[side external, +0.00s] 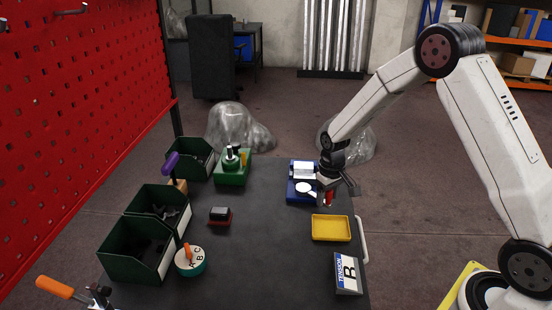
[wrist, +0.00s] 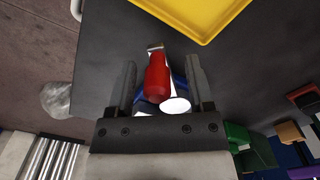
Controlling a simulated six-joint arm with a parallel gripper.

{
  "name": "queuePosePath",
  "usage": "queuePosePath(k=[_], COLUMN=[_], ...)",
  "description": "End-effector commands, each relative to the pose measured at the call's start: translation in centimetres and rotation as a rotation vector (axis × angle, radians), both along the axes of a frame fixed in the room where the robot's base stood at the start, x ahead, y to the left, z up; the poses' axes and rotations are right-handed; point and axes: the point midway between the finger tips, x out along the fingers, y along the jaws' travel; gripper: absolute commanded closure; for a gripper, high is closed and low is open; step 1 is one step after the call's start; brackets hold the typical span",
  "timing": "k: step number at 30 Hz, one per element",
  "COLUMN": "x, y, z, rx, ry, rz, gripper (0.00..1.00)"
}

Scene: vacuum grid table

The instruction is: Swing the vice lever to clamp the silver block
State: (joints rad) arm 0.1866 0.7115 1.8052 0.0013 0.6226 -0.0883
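The blue vice (side external: 294,195) stands at the right part of the dark table. A pale silver block (side external: 303,170) sits at its back, and a white round disc (side external: 304,188) is in front of it. The red lever handle (side external: 329,198) is at the vice's right side. In the wrist view the red handle (wrist: 157,78) lies between the two fingers of my gripper (wrist: 160,64), with a gap on each side. My gripper is open around the handle. My gripper body hides most of the vice in the wrist view.
A yellow tray (side external: 331,228) lies just in front of the vice, with a labelled B panel (side external: 347,273) nearer. A green fixture (side external: 232,168) stands to the left. Green bins (side external: 140,250) line the left edge. The table's middle is mostly clear.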

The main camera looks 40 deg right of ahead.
Motion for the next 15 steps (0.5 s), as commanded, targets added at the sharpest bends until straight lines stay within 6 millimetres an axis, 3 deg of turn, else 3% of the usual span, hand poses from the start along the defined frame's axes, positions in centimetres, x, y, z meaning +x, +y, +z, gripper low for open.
queuePosePath(k=[9,15], x=[-0.1,-0.1], y=[-0.1,-0.1], z=[0.1,1.1], rx=[-0.001,-0.001], ry=[0.002,0.001], rz=[-0.002,-0.003], gripper=[0.33,0.33])
